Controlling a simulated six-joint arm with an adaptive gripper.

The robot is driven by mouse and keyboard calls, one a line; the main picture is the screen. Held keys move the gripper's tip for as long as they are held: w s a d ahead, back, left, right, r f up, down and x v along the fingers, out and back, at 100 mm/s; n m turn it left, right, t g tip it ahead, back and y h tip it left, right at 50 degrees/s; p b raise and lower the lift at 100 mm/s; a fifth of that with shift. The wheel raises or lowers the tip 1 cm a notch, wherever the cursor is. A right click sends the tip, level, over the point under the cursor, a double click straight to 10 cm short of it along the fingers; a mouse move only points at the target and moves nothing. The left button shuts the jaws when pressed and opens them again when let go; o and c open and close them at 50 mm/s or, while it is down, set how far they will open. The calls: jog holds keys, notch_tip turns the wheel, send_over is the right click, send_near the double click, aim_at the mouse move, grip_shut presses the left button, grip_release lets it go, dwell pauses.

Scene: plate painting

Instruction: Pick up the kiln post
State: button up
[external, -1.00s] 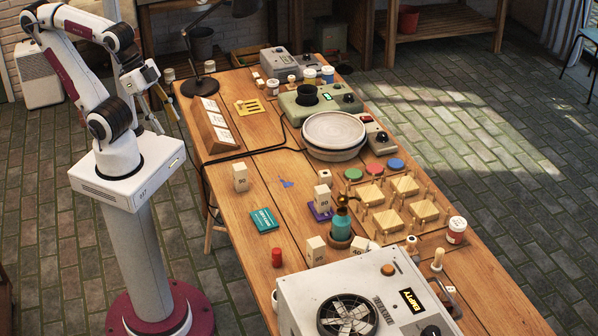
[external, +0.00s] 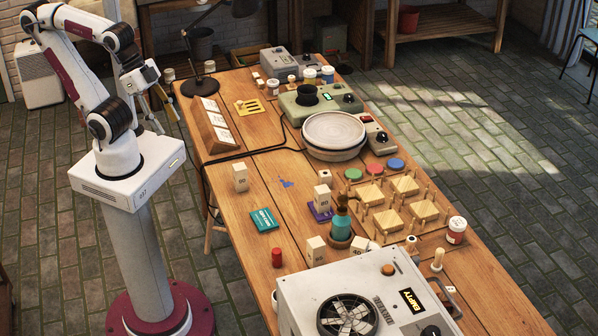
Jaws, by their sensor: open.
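Several pale, numbered blocks that look like kiln posts stand on the wooden table. One kiln post (external: 240,178) stands alone on the near left part. Another post (external: 322,198) stands on a purple pad (external: 319,214). A third (external: 316,250) is near the white kiln-like box, and one marked 40 (external: 360,247) sits tilted beside it. My gripper (external: 160,112) is open and points downward, off the table's left edge and well away from all the posts. Its fingers are small here, and I see nothing held in them.
A teal box (external: 264,220) and a red cylinder (external: 277,257) lie near the lone post. A card stand (external: 212,125) and a lamp (external: 204,86) are towards the back left.

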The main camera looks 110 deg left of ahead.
jog(key=shift+o, duration=0.6)
jog(key=w+f+t, duration=0.2)
jog(key=w+t, duration=0.4)
jog(key=w, duration=3.1)
jog(key=w+f+t, duration=0.3)
jog(key=w+f, duration=0.5)
jog(key=w, duration=0.3)
jog(key=t, duration=0.2)
send_near(359, 246)
jog(key=w+a, duration=0.2)
jog(key=shift+a+f+t, duration=0.1)
jog(key=shift+f+t, duration=0.3)
jog(key=shift+f, duration=0.15)
jog(key=shift+w, duration=0.15)
